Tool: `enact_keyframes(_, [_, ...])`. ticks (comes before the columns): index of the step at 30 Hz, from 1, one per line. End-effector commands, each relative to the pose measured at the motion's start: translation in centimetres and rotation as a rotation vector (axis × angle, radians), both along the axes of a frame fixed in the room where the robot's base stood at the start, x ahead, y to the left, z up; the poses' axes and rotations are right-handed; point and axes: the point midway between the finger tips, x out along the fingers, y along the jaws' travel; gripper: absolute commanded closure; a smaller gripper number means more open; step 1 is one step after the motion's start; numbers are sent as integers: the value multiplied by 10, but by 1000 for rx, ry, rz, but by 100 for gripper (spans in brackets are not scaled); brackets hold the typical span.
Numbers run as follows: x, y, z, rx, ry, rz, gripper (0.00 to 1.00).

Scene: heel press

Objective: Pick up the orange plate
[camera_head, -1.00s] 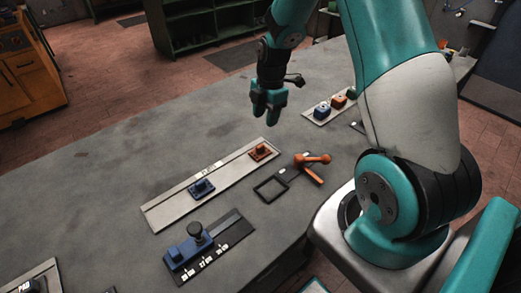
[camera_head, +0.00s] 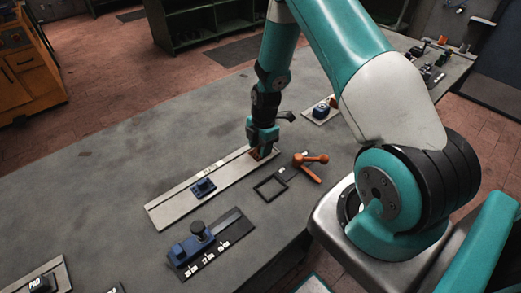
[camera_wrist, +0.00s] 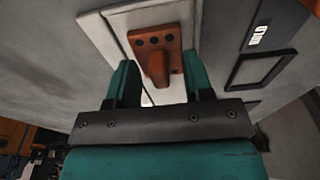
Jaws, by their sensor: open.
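The orange plate (camera_wrist: 163,42) lies on the long light strip; it has dark holes and a raised orange grip (camera_wrist: 157,70). In the head view the plate (camera_head: 256,155) is mostly hidden behind my gripper (camera_head: 262,148). My gripper (camera_wrist: 160,85) is open, its two teal fingers on either side of the raised grip as the wrist view shows it. I cannot tell whether the fingers touch anything.
A black square frame (camera_head: 271,188) and an orange-handled lever (camera_head: 310,166) are right of the strip. A blue slide fixture (camera_head: 200,243) stands in front. A small tray with a blue block (camera_head: 320,111) lies behind. The grey table (camera_head: 110,165) is clear at left.

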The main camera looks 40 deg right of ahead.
Motion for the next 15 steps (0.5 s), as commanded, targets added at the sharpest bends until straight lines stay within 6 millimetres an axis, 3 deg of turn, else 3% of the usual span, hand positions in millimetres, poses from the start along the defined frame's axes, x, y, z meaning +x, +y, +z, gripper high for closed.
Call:
enact_keyframes(2, [0,0,0,0,0,0,53])
enact_keyframes(8, [0,0,0,0,0,0,99])
enact_keyframes(15, [0,0,1,0,0,0,100])
